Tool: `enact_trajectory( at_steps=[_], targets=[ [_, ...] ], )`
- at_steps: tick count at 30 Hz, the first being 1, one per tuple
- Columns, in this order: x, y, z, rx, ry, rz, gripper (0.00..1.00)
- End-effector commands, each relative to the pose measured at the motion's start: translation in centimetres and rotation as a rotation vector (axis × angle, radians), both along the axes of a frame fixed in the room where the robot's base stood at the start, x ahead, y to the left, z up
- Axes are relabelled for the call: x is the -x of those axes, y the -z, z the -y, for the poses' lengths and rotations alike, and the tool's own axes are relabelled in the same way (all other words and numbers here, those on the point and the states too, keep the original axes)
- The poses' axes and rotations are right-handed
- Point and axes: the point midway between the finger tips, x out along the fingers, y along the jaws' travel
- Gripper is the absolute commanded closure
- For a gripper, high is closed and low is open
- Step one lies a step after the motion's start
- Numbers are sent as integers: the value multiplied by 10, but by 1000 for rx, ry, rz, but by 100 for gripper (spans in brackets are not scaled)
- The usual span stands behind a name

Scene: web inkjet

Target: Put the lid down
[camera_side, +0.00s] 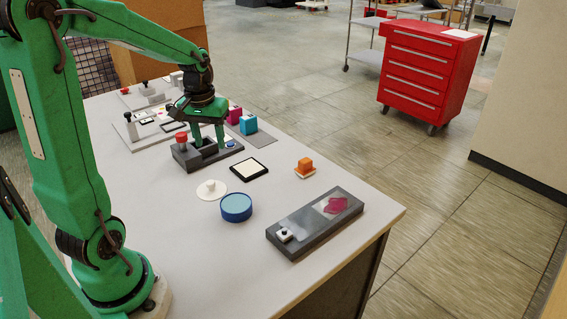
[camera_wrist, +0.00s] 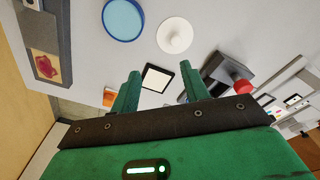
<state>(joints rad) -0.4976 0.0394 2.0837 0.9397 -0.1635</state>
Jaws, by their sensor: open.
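The lid (camera_side: 211,190) is a white disc with a small knob on top. It lies flat on the table, just left of and behind a round blue dish (camera_side: 236,207). In the wrist view the lid (camera_wrist: 174,36) is near the top middle, right of the dish (camera_wrist: 123,19). My gripper (camera_side: 208,143) is over the dark grey holder (camera_side: 183,158), behind the lid. In the wrist view my gripper (camera_wrist: 160,74) is open, its fingers apart with nothing between them.
A black-framed white pad (camera_side: 249,170) lies behind the dish. A grey tray with a pink patch (camera_side: 314,223) lies near the front edge. Magenta and cyan blocks (camera_side: 248,124) stand behind the holder. The table's left front is clear.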

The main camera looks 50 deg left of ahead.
Motion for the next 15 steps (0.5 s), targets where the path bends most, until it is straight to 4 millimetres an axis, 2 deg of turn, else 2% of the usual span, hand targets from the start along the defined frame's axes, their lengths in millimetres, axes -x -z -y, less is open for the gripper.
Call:
enact_trajectory(
  at_steps=[6, 15],
  targets=[
    [11, -33, 51, -47, 156, 88, 54],
    [40, -61, 111, -98, 363, 211, 54]
  ],
)
